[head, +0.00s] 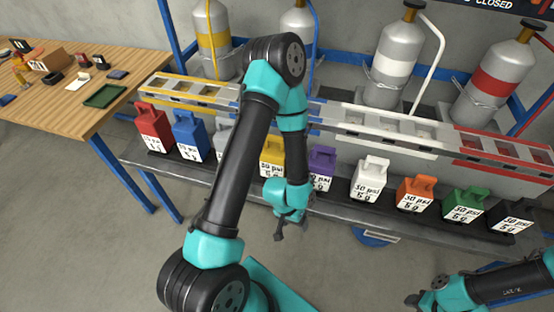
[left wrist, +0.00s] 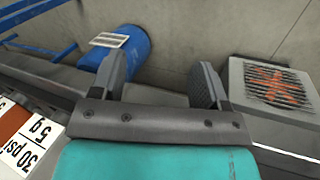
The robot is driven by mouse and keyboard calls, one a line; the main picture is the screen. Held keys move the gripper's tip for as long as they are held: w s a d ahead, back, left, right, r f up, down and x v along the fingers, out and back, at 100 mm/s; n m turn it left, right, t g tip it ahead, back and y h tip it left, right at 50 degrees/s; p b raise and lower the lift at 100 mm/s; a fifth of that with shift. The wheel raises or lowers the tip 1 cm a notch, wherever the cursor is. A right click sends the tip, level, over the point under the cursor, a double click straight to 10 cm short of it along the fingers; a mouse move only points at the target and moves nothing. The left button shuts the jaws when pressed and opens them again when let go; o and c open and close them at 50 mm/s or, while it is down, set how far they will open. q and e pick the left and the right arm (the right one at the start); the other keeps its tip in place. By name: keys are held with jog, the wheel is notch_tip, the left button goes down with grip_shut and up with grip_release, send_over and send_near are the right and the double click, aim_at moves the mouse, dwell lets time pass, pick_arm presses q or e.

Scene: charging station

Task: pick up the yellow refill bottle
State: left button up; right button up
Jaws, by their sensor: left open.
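The yellow refill bottle (head: 272,157) stands upright on the low shelf in the head view, with a white label on its front. It is partly hidden by my left arm. My left gripper (head: 292,230) hangs below and slightly right of it in the picture, in front of the shelf. In the left wrist view the gripper (left wrist: 162,85) is open, with nothing between its fingers. The yellow bottle does not show in that view. My right gripper (head: 418,299) is at the lower right of the head view, small and partly cut off.
A purple bottle (head: 321,166) stands right of the yellow one and a grey bottle (head: 222,138) left of it. Several other bottles line the shelf (head: 340,205). A rail (head: 380,122) runs above. A wooden table (head: 125,75) stands left. The wrist view shows a blue drum (left wrist: 130,58).

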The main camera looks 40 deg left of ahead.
pick_arm(q)
jog(key=c, duration=0.4)
dwell(0.3)
